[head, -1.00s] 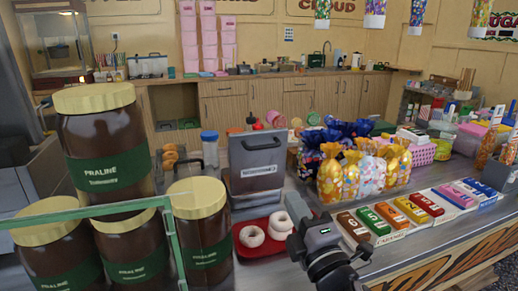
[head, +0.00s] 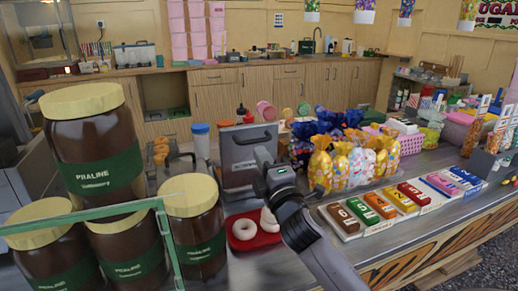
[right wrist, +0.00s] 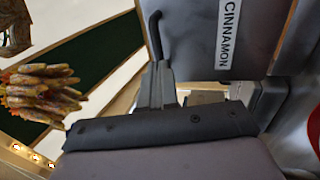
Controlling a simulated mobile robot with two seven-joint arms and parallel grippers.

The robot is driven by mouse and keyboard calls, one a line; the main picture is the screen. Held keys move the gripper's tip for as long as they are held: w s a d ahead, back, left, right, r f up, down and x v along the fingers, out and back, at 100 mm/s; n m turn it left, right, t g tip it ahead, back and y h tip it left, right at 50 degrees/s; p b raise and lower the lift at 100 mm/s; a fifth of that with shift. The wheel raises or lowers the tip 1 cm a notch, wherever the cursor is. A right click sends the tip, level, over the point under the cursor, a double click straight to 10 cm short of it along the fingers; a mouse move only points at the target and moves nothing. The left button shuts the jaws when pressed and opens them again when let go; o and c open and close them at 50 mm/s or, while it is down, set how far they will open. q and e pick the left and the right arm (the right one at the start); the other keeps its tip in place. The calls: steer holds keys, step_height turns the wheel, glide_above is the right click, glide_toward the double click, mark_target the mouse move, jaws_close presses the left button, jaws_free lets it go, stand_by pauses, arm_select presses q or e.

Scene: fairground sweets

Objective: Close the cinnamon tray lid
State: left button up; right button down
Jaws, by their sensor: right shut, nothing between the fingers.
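The cinnamon tray lid (head: 236,160) is a grey panel with a dark handle along its top. It stands open and upright on the counter, behind the red tray. In the right wrist view the lid (right wrist: 195,55) carries a white CINNAMON label, and its dark handle (right wrist: 155,35) is at the upper middle. My right gripper (head: 262,156) is shut and empty, in front of the lid's right side, and hides part of the label. In the right wrist view its fingers (right wrist: 163,84) are together close to the handle; I cannot tell whether they touch. My left gripper is not in view.
A red tray (head: 235,246) with white ring-shaped sweets lies in front of the lid. Large praline jars (head: 195,228) stand close on the left. Sweet bags (head: 342,168) and a row of coloured boxes (head: 380,204) stand to the right.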

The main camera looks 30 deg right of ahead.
steer(key=shift+x, duration=1.1)
